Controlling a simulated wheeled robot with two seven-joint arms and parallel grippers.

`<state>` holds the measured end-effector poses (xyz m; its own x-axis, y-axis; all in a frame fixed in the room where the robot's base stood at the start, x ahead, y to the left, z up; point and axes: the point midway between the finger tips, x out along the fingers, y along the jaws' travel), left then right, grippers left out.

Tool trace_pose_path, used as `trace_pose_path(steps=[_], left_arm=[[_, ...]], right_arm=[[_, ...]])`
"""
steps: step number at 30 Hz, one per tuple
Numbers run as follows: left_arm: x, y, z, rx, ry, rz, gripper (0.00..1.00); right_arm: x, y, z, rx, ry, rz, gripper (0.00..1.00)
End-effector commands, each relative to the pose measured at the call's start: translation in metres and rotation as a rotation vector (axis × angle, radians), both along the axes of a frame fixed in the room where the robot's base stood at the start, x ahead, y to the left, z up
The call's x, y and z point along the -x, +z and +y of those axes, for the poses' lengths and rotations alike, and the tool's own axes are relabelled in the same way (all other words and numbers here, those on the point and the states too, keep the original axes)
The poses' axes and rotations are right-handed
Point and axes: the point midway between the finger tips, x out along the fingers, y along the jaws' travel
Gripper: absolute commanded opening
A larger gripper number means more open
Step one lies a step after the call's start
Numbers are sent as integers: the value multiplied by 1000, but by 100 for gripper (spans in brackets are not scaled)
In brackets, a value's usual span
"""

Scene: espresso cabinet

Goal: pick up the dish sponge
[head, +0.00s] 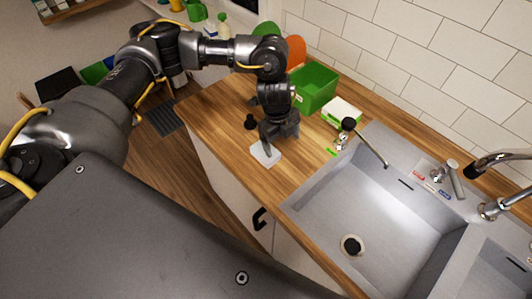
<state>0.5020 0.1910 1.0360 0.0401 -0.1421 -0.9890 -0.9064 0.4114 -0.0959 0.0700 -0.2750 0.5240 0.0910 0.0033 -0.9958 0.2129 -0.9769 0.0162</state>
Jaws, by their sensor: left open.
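A pale grey-white flat block (265,154), which looks like the dish sponge, lies on the wooden counter (232,130) left of the sink. My left gripper (267,146) points down right over it, with its fingertips at or just above the block. The gripper is open, but its fingers hide part of the block, and I cannot tell whether they touch it. My right gripper is not in view.
A green bin (313,88) and a white-and-green box (342,112) stand behind the gripper. A small black object (250,122) is close on its left. The grey sink (365,215) with a black-headed tap is on the right.

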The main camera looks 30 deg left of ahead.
Motion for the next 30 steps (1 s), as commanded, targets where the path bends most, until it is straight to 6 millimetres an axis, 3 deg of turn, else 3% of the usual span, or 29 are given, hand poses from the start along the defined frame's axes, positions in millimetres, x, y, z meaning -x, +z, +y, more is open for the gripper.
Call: trace_pose_path(steps=[3,8,13,22,30], left_arm=[[-9,17,38,-88,55,25,85],[-11,27,59,-138,93,46,85],[-11,24,61,-143,98,51,85],[-10,-18,60,-140,98,52,85],[-10,-29,60,-141,97,48,85]], right_arm=[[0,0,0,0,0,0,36],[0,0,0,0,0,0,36],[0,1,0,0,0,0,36],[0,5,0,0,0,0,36],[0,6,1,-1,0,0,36]])
